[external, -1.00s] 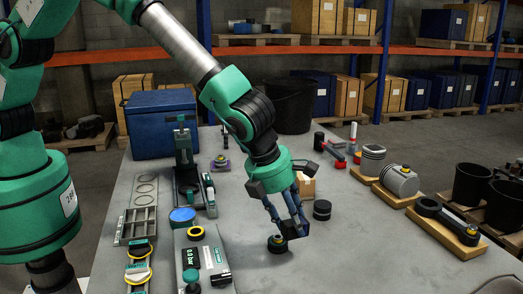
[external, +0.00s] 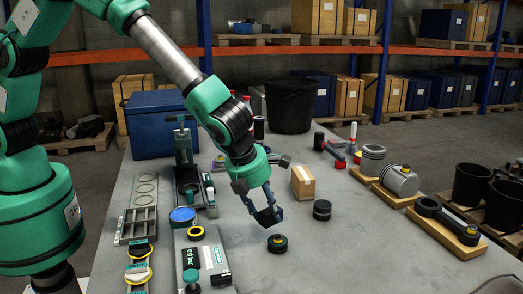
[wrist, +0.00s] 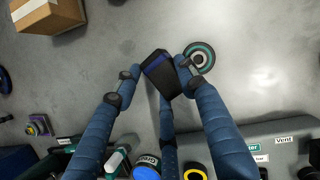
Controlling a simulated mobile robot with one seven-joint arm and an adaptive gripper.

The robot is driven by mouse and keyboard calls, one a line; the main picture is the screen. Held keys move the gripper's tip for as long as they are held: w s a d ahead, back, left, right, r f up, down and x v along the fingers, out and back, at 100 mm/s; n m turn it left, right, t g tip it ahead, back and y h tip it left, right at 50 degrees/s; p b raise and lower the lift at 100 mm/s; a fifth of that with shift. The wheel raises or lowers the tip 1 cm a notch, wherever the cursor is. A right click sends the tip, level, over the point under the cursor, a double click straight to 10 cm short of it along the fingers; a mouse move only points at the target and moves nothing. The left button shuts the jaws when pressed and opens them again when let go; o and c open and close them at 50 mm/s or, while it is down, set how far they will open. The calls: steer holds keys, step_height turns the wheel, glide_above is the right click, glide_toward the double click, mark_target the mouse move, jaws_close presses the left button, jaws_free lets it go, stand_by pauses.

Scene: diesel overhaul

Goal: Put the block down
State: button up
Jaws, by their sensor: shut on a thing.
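My gripper (external: 262,210) is over the middle of the grey table, its blue fingers pointing down. It is shut on a small black block (external: 268,216). In the wrist view, the block (wrist: 160,72) has a dark blue stripe and sits tilted between the fingertips (wrist: 158,78). I cannot tell for sure whether its underside touches the table; it looks slightly above it. A low round black part with a teal ring and pale centre (wrist: 200,55) lies right beside the block in the wrist view; in the external view the round part (external: 278,243) is just in front.
A cardboard box (external: 303,182) and a black cylinder (external: 322,209) stand to the right. A grey gauge unit (external: 203,258) and a sectioned tray (external: 139,222) are at left. A black connecting rod lies on a wooden board (external: 465,238). The table's front right is clear.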

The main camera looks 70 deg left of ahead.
steer(key=shift+w, duration=0.15)
steer(key=w+d, duration=0.2)
steer(key=w, duration=0.2)
steer(key=w+d+f+b, duration=0.1)
steer(key=w+d, duration=0.1)
steer(key=w, duration=0.3)
steer(key=w+d+b, duration=0.1)
steer(key=w+d, duration=0.1)
steer(key=w, duration=0.3)
steer(key=shift+w+d+f, duration=0.2)
steer(key=shift+d+f, duration=0.05)
steer(key=shift+d, duration=0.1)
steer(key=shift+f+b, duration=0.45)
steer(key=shift+f, duration=1.3)
steer(key=o, duration=1.2)
steer(key=shift+f, duration=0.15)
